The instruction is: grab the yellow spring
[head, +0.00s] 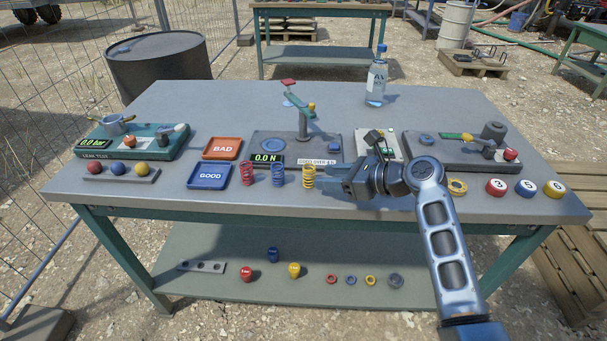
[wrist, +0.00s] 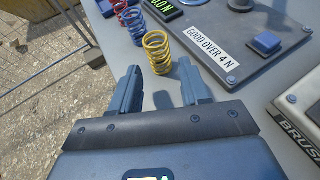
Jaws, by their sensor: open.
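The yellow spring (head: 309,176) stands upright on the grey table, at the right end of a row with a blue spring (head: 278,175) and a red spring (head: 248,173). My gripper (head: 331,179) is just right of the yellow spring in the head view, low over the table and pointing left at it. In the wrist view the yellow spring (wrist: 157,52) stands just beyond the fingertips of my gripper (wrist: 159,77), about midway between them. The jaws are open with nothing between them.
A force tester (head: 302,146) with a "GOOD OVER 4 N" label is just behind the springs. A blue GOOD tray (head: 209,176) and an orange BAD tray (head: 222,148) are to the left. The front table edge (head: 250,208) is close.

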